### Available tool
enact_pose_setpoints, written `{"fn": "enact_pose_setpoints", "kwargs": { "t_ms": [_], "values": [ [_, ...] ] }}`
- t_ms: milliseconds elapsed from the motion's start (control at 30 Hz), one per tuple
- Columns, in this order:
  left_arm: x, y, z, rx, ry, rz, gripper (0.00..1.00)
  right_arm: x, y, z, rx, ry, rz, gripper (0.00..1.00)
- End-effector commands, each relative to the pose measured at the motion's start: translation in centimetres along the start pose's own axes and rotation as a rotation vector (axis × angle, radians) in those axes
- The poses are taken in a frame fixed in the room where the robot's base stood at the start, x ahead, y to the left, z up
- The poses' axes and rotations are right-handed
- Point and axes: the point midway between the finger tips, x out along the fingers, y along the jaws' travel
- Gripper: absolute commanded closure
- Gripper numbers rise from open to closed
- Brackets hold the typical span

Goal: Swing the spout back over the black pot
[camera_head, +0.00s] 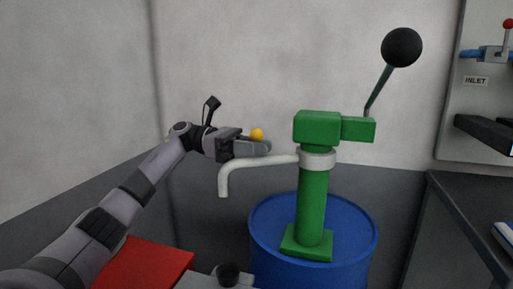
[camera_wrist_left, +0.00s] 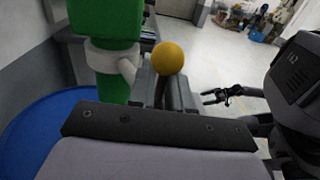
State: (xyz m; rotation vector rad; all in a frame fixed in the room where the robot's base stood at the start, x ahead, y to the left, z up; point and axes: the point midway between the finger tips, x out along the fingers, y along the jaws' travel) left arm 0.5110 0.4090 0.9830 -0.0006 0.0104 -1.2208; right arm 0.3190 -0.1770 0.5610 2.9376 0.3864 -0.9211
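The white spout (camera_head: 258,161) runs left from a white collar on the green pump (camera_head: 313,200) and bends down to an open end. A yellow ball knob (camera_head: 257,134) shows just above the spout's arm, and also in the left wrist view (camera_wrist_left: 170,59). My left gripper (camera_head: 262,148) is at the knob, its fingers just below the ball and above the spout. Whether the fingers press on the knob's stem is unclear. I cannot clearly make out the black pot; a small dark round thing (camera_head: 228,273) shows at the bottom edge.
The pump stands on a blue drum (camera_head: 350,230). A pump lever with a black ball (camera_head: 401,47) rises at the upper right. A red surface (camera_head: 150,262) lies at the lower left, below my left arm. A dark bench (camera_head: 465,205) stands right.

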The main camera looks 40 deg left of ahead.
Motion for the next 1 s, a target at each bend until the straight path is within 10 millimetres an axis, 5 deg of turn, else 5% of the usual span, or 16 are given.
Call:
{"fn": "enact_pose_setpoints", "kwargs": {
  "t_ms": [67,433,733,1000],
  "values": [
    [-0.3,0.1,1.1,0.013,-0.021,0.012,0.56,-0.1,0.0,0.0,0.0,-0.002,0.0,0.14],
    [-0.7,0.1,0.6,0.008,-0.012,0.008,0.56,0.0,0.0,0.1,0.001,-0.003,0.001,0.14],
    [-5.2,0.1,0.8,0.009,-0.016,0.011,0.56,-0.1,0.0,0.0,0.005,-0.004,0.002,0.14],
    [-7.2,0.0,0.8,0.011,-0.016,0.01,0.56,0.0,0.3,0.4,0.009,-0.014,0.008,0.14]
  ]
}}
